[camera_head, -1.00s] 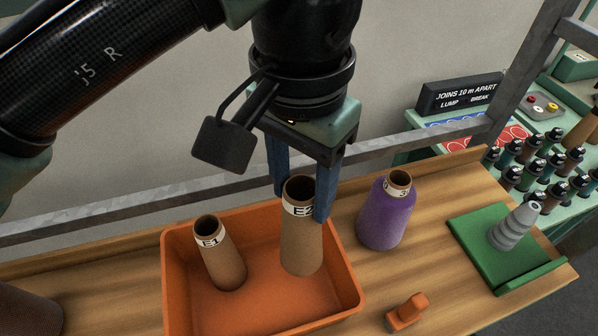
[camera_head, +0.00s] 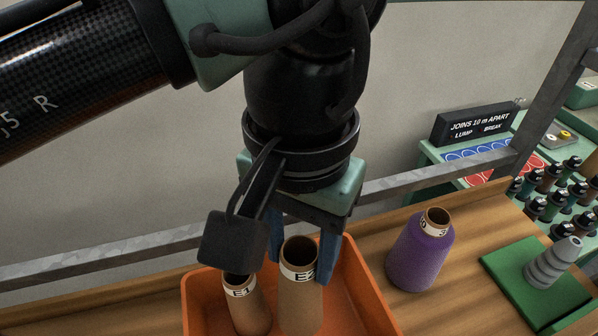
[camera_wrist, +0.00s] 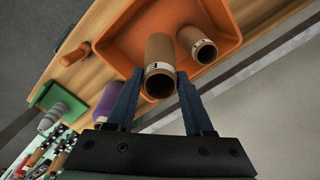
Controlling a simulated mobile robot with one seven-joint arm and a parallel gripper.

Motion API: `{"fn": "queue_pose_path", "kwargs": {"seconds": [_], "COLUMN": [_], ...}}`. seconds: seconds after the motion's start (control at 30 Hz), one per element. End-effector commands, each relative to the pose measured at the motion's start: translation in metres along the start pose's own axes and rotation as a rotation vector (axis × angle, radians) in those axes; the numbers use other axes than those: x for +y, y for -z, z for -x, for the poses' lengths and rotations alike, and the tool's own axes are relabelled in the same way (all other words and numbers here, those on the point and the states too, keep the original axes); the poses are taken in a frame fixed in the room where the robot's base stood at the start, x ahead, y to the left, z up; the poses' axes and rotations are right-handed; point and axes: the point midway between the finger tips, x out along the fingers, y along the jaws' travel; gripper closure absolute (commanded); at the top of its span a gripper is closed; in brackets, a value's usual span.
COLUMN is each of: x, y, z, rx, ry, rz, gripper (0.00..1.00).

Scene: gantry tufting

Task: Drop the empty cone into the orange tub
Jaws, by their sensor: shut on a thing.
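My gripper (camera_head: 303,262) is shut on the brown empty cone labelled E2 (camera_head: 301,300), with a blue finger on either side of its upper end. In the wrist view the held cone (camera_wrist: 160,58) sits between the fingers (camera_wrist: 156,92). The orange tub (camera_head: 368,295) is below and around it in the head view; its lower part is cut off by the picture edge. A second brown cone, E1 (camera_head: 250,305), stands tilted in the tub just left of the held cone. I cannot tell whether the held cone touches the tub floor.
A purple wound cone (camera_head: 420,255) stands on the wooden table right of the tub. Farther right is a green board (camera_head: 515,285) with a grey stepped cone (camera_head: 553,262). A metal rail (camera_head: 120,258) runs behind the table. A small orange object (camera_wrist: 75,54) lies beside the tub.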

Motion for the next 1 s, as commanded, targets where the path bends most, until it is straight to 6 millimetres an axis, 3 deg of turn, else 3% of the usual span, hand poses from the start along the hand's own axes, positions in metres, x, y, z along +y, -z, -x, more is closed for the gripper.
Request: {"fn": "queue_pose_path", "kwargs": {"seconds": [0.4, 0.77, 0.8, 1.0], "x": [0.0, 0.0, 0.0, 0.0], "y": [0.0, 0.0, 0.0, 0.0], "z": [-0.049, -0.051, -0.051, -0.051], "rx": [0.0, 0.0, 0.0, 0.0], "ry": [0.001, -0.001, -0.001, -0.001], "rz": [0.002, 0.001, 0.001, 0.001], "gripper": [1.0, 1.0, 0.45, 0.13]}}
